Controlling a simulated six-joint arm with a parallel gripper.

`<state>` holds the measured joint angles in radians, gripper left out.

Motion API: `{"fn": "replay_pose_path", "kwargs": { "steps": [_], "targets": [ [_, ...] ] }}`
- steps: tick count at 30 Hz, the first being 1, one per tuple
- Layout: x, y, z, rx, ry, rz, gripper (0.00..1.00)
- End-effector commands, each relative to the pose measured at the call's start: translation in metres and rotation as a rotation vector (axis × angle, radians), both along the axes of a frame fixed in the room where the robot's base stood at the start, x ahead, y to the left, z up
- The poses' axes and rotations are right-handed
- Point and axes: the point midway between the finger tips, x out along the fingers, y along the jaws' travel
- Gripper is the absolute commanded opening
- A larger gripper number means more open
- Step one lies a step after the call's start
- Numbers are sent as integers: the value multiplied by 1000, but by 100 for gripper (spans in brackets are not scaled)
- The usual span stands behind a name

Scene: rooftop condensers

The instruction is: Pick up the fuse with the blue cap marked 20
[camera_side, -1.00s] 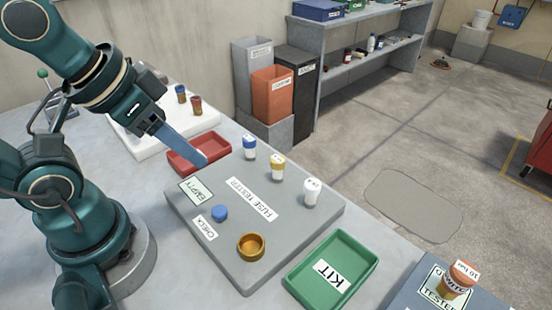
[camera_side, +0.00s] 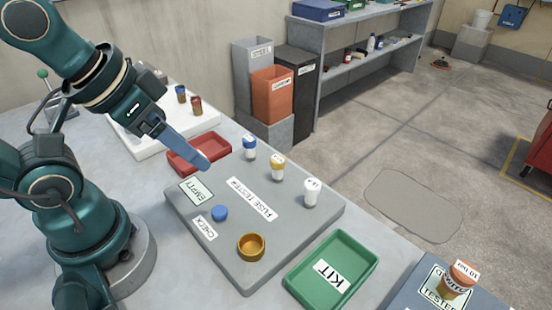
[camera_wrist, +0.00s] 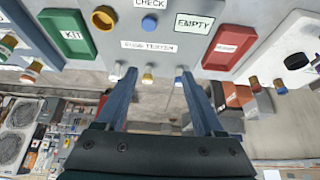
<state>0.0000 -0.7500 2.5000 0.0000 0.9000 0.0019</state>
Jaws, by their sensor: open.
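A fuse with a blue cap and white body (camera_side: 249,147) stands upright on the grey fuse tester (camera_side: 225,262), at the back left of a row of three. It also shows in the wrist view (camera_wrist: 178,77). Another blue-capped fuse with a brown body (camera_side: 181,94) stands on the white board. I cannot read the number on either cap. My gripper (camera_side: 208,165) is open and empty above the tester's back left edge, near the red tray and apart from the fuses. In the wrist view its two fingers (camera_wrist: 158,75) point towards the row.
A yellow-capped fuse (camera_side: 278,167) and a white-capped fuse (camera_side: 311,192) share the row. The tester has a blue button (camera_side: 220,213) and a brass-coloured cup (camera_side: 251,246). A red tray (camera_side: 177,160) lies behind left, a green KIT tray (camera_side: 294,281) at the front right.

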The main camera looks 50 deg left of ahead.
Motion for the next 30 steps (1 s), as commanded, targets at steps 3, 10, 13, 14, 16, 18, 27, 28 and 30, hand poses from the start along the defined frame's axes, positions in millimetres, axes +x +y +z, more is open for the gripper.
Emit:
{"fn": "replay_pose_path", "kwargs": {
  "steps": [3, 10, 13, 14, 16, 18, 27, 28, 30],
  "targets": [
    [0, 0, 3, 21, 3, -40, 70],
    [28, 4, 33, 82, 31, -141, 70],
    [47, 7, 40, 103, 74, -177, 70],
    [53, 9, 41, 108, 90, -187, 70],
    [68, 13, 42, 118, 127, -210, 70],
    [83, 17, 40, 125, 166, -230, 70],
    [142, 42, 3, 116, 342, -281, 70],
    [146, 44, -2, 112, 359, -282, 70],
    [154, 50, -15, 100, 394, -279, 70]
  ]
}}
